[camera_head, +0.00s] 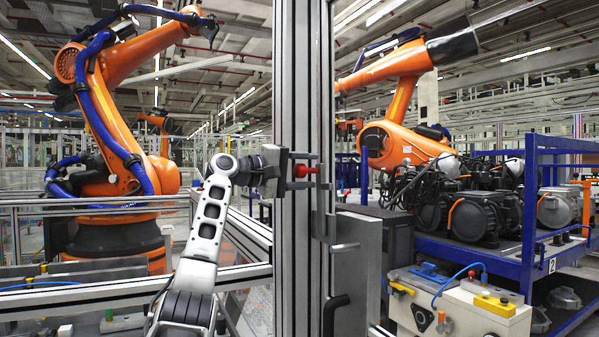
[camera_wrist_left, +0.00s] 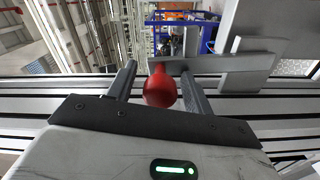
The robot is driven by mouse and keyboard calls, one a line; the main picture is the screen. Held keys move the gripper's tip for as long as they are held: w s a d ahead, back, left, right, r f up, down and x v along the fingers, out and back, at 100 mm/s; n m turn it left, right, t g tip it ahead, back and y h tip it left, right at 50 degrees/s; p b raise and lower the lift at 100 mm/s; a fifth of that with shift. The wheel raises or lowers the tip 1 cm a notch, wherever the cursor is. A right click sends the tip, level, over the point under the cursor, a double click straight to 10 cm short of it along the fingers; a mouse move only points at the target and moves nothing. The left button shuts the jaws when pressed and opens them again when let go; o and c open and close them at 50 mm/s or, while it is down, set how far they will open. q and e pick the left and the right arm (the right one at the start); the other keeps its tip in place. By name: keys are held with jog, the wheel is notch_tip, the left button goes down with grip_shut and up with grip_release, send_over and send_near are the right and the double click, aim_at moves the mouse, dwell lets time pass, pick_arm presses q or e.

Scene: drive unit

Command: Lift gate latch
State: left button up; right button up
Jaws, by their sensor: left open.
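The gate latch (camera_head: 322,196) is a grey metal piece on the gate post, with a red ball knob (camera_head: 302,170) sticking out to the left. My left gripper (camera_head: 306,170) comes in from the left and is level with the knob. The latch's grey bar (camera_wrist_left: 220,62) runs to the right behind the knob. I cannot tell whether a finger touches the knob. The right gripper is not in view.
A tall aluminium post (camera_head: 290,260) stands beside the latch, with a grey box and black handle (camera_head: 336,312) below. Fence rails (camera_head: 100,207) cross the left. Orange robot arms (camera_head: 120,110) stand behind. A blue rack (camera_head: 530,200) and a control box (camera_head: 455,305) stand on the right.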

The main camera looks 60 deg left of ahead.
pick_arm(q)
jog(key=shift+s+f, duration=0.1)
jog(key=shift+s, duration=0.15)
jog(key=s+b, duration=0.1)
jog(key=s, duration=0.1)
jog(key=s+b, duration=0.2)
jog(key=shift+s+f, duration=0.2)
jog(key=shift+s, duration=0.1)
jog(key=b, duration=0.4)
send_near(295, 173)
jog(key=s, duration=0.3)
jog(key=shift+s+a+r, duration=0.1)
jog(key=shift+s+r, duration=0.05)
jog(key=shift+r, duration=0.1)
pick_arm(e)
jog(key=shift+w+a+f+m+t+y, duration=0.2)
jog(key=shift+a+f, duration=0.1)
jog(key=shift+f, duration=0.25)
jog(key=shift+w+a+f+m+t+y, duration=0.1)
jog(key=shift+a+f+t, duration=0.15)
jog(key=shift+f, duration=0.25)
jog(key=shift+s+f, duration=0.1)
